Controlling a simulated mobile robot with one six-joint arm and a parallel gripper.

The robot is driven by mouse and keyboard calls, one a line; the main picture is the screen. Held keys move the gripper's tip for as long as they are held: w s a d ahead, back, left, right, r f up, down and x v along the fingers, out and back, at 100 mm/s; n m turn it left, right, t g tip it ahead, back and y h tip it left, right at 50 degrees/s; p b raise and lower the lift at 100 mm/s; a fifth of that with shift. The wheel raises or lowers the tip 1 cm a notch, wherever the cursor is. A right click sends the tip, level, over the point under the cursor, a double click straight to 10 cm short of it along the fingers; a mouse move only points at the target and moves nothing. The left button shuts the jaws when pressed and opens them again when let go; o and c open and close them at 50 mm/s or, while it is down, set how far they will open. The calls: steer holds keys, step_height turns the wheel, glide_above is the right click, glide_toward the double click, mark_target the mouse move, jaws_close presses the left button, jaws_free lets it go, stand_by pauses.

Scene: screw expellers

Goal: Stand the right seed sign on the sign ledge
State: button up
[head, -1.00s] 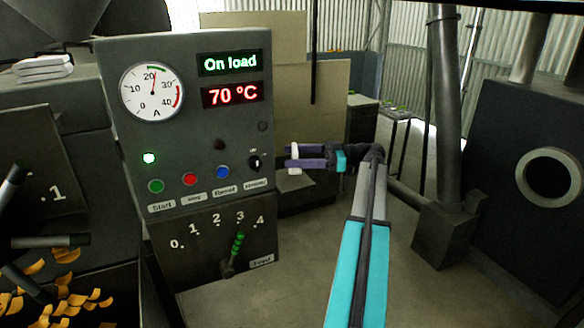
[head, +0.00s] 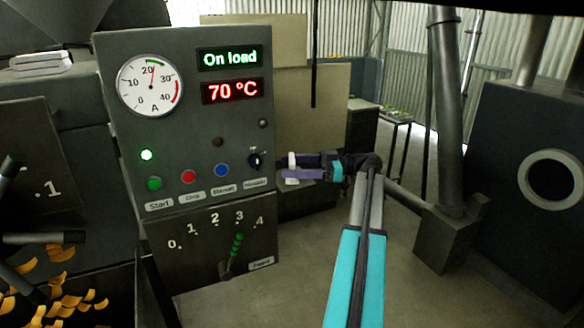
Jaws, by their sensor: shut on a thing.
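My gripper (head: 300,169), with purple fingers, is just right of the control panel. It is shut on a small white piece (head: 291,160), which shows at the fingertips. The piece appears nearly edge-on and partly behind the fingers. I cannot see any print on it, so I cannot tell which seed sign it is. A low dark surface (head: 318,197) lies behind and below the gripper. I cannot tell whether it is the sign ledge, nor whether the white piece touches it.
The grey control panel (head: 200,120) stands close to the left of the gripper, with a feed lever (head: 235,247) below. A metal post (head: 443,120) and a dark machine (head: 530,230) stand on the right. White stacked items (head: 41,62) lie at upper left. Open floor (head: 400,270) lies between.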

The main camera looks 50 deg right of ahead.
steer(key=o, duration=1)
steer(key=shift+r, duration=0.15)
steer(key=b+v, duration=0.4)
steer(key=v, duration=0.5)
steer(key=shift+s+d+f+b, duration=0.2)
steer(key=shift+d+b, duration=0.15)
steer(key=shift+b, duration=0.3)
steer(key=b+v, duration=0.1)
steer(key=b, duration=0.8)
steer(key=shift+d, duration=0.3)
steer(key=b, duration=0.4)
steer(key=shift+s+b, duration=0.3)
steer(key=shift+s, duration=0.1)
steer(key=shift+r+b, duration=0.25)
steer(key=shift+b, duration=0.05)
